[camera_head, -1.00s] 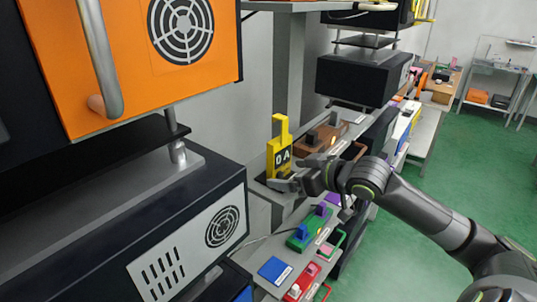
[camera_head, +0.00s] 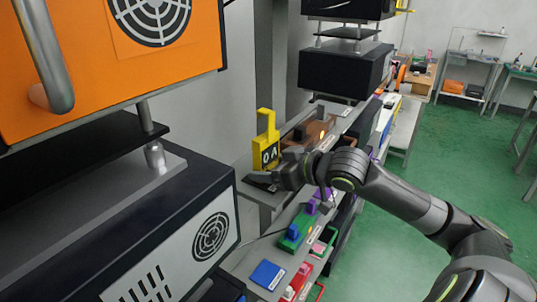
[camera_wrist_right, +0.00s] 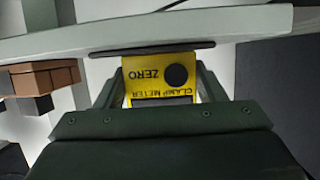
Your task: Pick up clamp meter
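The yellow clamp meter (camera_head: 263,155) stands upright on a grey shelf in the head view, with its dark display facing me and its jaw on top. My right gripper (camera_head: 264,180) is low at its front, and its fingers partly cover the meter's lower part. In the right wrist view the meter's face (camera_wrist_right: 150,75), lettered ZERO and CLAMP METER, appears upside down between the two spread fingers (camera_wrist_right: 160,92). I see no clear grip on it, and finger contact is hard to judge. My left gripper is not in view.
A brown fixture (camera_head: 318,128) stands just behind the meter. Green (camera_head: 295,235), blue (camera_head: 268,274) and red (camera_head: 298,281) fixtures sit on a lower shelf. An orange-fronted cabinet (camera_head: 95,85) and a black vented unit (camera_head: 130,235) fill the left. Open green floor lies right.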

